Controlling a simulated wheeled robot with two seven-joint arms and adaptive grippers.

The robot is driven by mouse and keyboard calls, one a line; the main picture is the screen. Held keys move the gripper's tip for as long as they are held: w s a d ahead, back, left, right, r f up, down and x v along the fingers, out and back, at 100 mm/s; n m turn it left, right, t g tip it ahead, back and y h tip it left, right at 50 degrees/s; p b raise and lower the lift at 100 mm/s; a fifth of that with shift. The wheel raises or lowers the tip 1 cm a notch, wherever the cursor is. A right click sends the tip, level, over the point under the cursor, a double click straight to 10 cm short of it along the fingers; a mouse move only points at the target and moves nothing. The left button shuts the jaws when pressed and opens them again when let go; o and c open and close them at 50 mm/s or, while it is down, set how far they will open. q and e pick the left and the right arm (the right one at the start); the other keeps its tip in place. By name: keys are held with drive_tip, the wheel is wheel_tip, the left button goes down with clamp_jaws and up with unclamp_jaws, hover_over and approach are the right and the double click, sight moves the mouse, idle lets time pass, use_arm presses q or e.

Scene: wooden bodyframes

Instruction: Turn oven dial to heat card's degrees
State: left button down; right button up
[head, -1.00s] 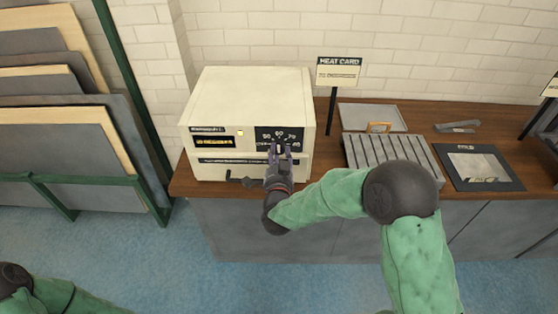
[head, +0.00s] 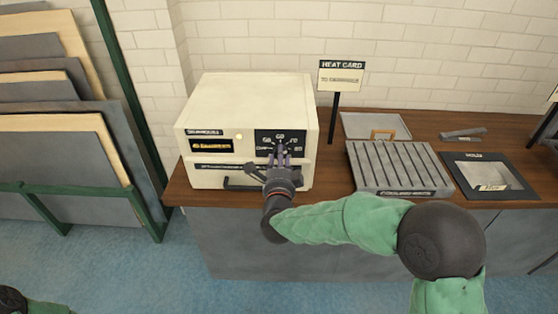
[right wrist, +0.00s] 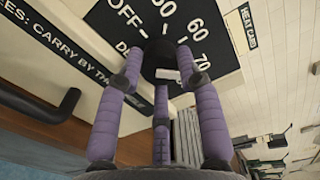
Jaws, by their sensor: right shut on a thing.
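The cream oven (head: 245,103) stands at the left end of the wooden counter. Its black dial plate (head: 291,137) is at the front right, with printed numbers. My right gripper (head: 279,158) is at this plate, shut on the dial. In the right wrist view the dark dial (right wrist: 158,53) sits between the purple fingers of my right gripper (right wrist: 163,85), with a pale mark on it; "OFF", "60" and "70" show around it. The heat card (head: 341,76) stands on a post right of the oven; its printed line is too small to read. My left gripper is out of view.
A dark handle (head: 240,184) sticks out low on the oven front. Right of the oven are a ribbed grey rack (head: 398,165), a grey tray (head: 360,124) and a dark framed panel (head: 488,175). Boards lean in a green rack (head: 150,228) at the left.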

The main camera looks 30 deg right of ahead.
drive_tip(key=shift+d+r+m+h, duration=0.25)
drive_tip(key=shift+d+m+h, duration=0.15)
drive_tip(key=shift+m, duration=0.3)
drive_tip(key=o, duration=1.1)
drive_tip(key=shift+s, duration=0.1)
drive_tip(key=shift+o, duration=0.2)
drive_tip(key=shift+f, duration=0.2)
drive_tip(key=shift+a, duration=0.15)
drive_tip(key=v, duration=1.2)
drive_tip(key=shift+r, duration=0.15)
